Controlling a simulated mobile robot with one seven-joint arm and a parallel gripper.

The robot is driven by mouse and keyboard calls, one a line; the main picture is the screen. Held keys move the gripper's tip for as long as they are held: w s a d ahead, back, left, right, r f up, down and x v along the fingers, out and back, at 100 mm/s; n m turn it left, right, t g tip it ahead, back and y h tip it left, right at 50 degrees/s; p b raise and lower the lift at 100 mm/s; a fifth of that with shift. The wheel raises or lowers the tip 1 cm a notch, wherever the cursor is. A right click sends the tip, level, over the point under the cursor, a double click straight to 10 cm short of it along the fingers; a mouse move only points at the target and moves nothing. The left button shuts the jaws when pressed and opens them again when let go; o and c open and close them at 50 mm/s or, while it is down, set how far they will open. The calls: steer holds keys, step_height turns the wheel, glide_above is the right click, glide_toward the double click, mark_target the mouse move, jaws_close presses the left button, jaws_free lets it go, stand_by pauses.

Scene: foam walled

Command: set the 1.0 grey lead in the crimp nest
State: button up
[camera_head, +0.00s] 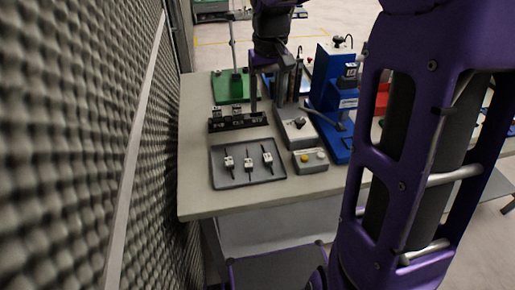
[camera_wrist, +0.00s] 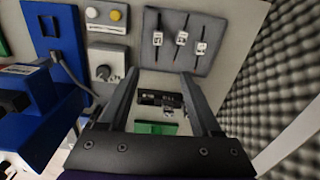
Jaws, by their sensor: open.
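Three dark leads with white tags lie apart on a grey tray (camera_head: 235,182): a left one (camera_head: 228,162), a middle one (camera_head: 248,163) and a right one (camera_head: 267,157). The tags are too small to read, so I cannot tell which is the 1.0 grey lead. A blue press (camera_head: 335,120) stands right of the tray; I cannot make out the crimp nest. My gripper (camera_wrist: 159,74) is open and empty, above the bench near a black slotted block (camera_head: 237,123). In the wrist view the tray (camera_wrist: 205,65) lies beyond its fingertips.
A grey unit with a black knob (camera_head: 297,128) and a box with yellow and white buttons (camera_head: 310,160) stand between tray and press. A green-based stand (camera_head: 230,87) is behind the black block. A foam wall (camera_head: 70,150) runs along the left. Bare bench borders the tray's front.

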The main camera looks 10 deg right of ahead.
mark_target(267, 155)
steer(key=f+b, duration=0.1)
steer(key=f, duration=0.7)
steer(key=f+b, duration=0.1)
steer(key=f, duration=0.8)
steer(key=shift+s+d+f, duration=0.15)
steer(key=shift+d+f, duration=0.05)
steer(key=shift+f, duration=0.1)
jaws_close()
